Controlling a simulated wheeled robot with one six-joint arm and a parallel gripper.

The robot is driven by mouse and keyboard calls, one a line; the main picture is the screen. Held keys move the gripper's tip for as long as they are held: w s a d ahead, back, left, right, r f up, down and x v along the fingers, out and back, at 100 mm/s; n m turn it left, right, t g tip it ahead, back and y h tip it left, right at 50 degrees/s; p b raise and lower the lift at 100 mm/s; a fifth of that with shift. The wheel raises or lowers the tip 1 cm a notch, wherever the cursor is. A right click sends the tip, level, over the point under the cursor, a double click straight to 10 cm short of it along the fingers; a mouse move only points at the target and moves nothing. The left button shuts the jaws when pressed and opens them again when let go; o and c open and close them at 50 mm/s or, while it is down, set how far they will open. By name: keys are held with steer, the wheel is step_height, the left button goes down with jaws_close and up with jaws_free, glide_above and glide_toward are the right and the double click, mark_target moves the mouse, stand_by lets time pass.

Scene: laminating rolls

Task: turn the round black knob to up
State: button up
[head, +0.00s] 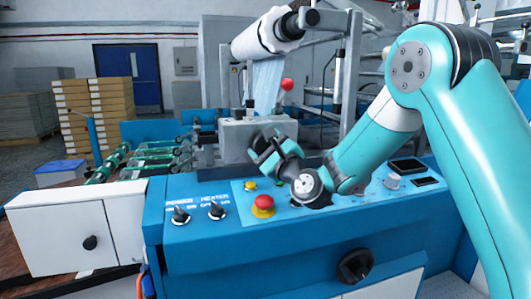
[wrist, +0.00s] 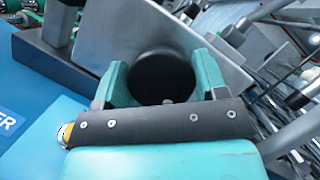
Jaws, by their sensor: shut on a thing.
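The round black knob (wrist: 165,72) shows in the wrist view as a plain dark disc in front of a grey metal plate. My gripper (wrist: 162,80) has one green finger on each side of it and is shut on it. No pointer mark is visible on the knob, so I cannot tell which way it is turned. In the head view my gripper (head: 263,146) reaches over the blue control panel to the grey metal box (head: 232,135). There the gripper largely hides the knob.
Nearby on the blue panel (head: 200,243) are a red emergency button (head: 263,204), two small selector switches (head: 180,215) and a grey knob (head: 392,181). A white roll (head: 258,38) hangs above, with a red ball (head: 287,84) below it. Another black knob (head: 355,267) is on the front face.

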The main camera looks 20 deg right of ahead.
steer(key=n+g+y, duration=0.1)
steer(key=n, duration=0.3)
steer(key=shift+r+n, duration=0.1)
steer(key=shift+n, duration=0.2)
steer(key=n+g+p, duration=0.1)
steer(key=n+g, duration=0.1)
steer(key=n, duration=0.1)
steer(key=shift+a+n, duration=0.1)
steer(key=shift+n, duration=0.3)
steer(key=n+g+p, duration=0.1)
steer(key=n, duration=0.2)
steer(key=shift+n, duration=0.3)
steer(key=n+g+h+p, duration=0.1)
steer(key=n, duration=0.1)
steer(key=shift+n, duration=0.4)
steer(key=n+h, duration=0.1)
steer(key=n+g+p, duration=0.1)
steer(key=n, duration=0.1)
steer(key=shift+f+n+h, duration=0.3)
steer(key=shift+h, duration=0.1)
steer(key=n+h, duration=0.2)
steer(key=n, duration=0.1)
steer(key=shift+f+n+g+h+b, duration=0.1)
steer(key=shift+n+g+h+b, duration=0.2)
steer(key=shift+g, duration=0.1)
steer(key=o, duration=0.9)
